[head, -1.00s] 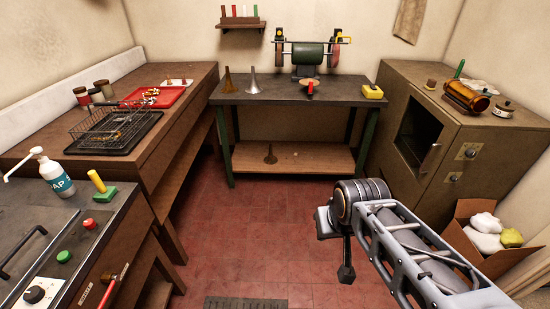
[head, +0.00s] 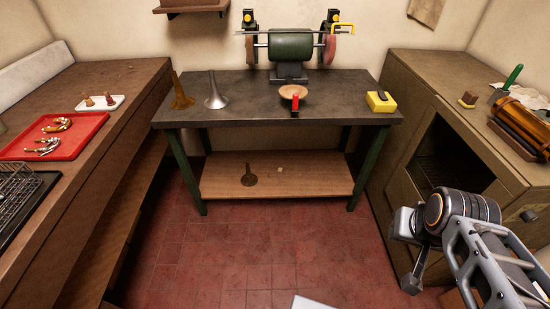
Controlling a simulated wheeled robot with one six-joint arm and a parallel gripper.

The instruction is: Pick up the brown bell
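A brown, brassy bell (head: 180,95) stands upright, flare down, at the left end of the dark worktable. A silver bell (head: 214,94) stands close to its right, apart from it. A darker brown bell (head: 249,178) stands on the wooden shelf below the tabletop. My gripper (head: 412,282) seems to be at the low end of my arm, at right in front of the cabinet. It is well away from all three bells. Its fingers cannot be made out clearly, so I cannot tell whether it is open.
The worktable (head: 330,117) also carries a green bench grinder (head: 290,46), a shallow bowl (head: 292,91) with a red-ended tool and a yellow block (head: 381,102). A left bench holds a red tray (head: 85,128). A brown cabinet (head: 400,165) stands right. The red floor between is clear.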

